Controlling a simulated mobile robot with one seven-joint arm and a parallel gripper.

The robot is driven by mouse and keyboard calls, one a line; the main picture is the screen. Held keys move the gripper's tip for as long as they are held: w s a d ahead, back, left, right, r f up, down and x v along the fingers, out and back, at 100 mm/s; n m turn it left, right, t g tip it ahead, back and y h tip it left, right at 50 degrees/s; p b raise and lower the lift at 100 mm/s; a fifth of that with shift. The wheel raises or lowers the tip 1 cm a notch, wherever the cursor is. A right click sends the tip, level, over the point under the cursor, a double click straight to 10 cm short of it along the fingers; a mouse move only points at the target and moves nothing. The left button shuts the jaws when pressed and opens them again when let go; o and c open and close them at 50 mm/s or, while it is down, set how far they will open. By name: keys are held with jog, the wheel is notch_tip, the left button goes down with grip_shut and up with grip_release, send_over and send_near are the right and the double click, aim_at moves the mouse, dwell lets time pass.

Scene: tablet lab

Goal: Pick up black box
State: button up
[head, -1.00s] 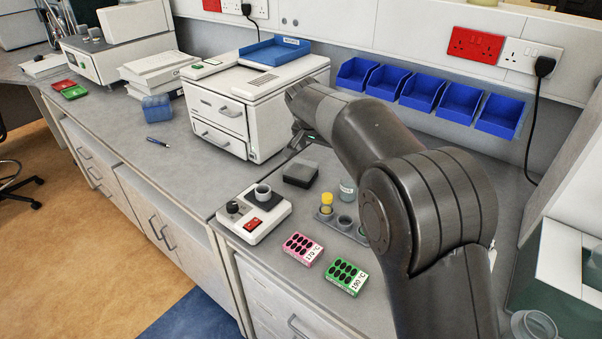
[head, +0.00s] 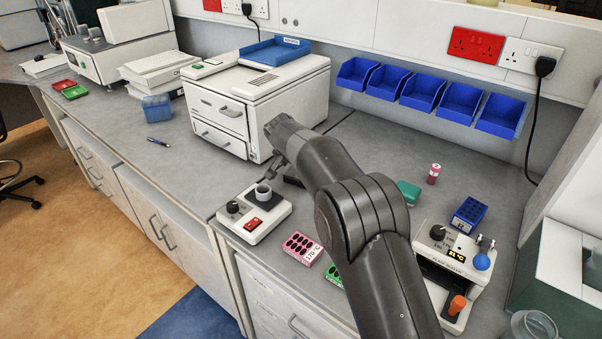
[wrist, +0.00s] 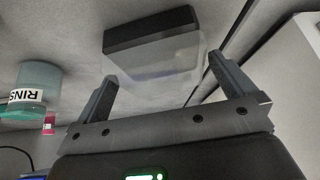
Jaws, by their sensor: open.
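The box lies beyond the fingertips, and I cannot tell how large the gap is. In the head view my gripper (head: 279,160) is in front of the white drawer unit.
The white drawer unit (head: 290,99) stands close behind. A white device with a red switch (head: 252,224) and a pink rack (head: 301,247) are nearer. A bottle labelled RINS (wrist: 36,80) stands left in the wrist view. Blue wall bins (head: 422,90) hang behind.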

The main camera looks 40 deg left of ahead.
jog(key=shift+x, duration=1.3)
jog(key=shift+c, duration=0.4)
jog(key=c, duration=0.8)
jog(key=shift+r, duration=0.15)
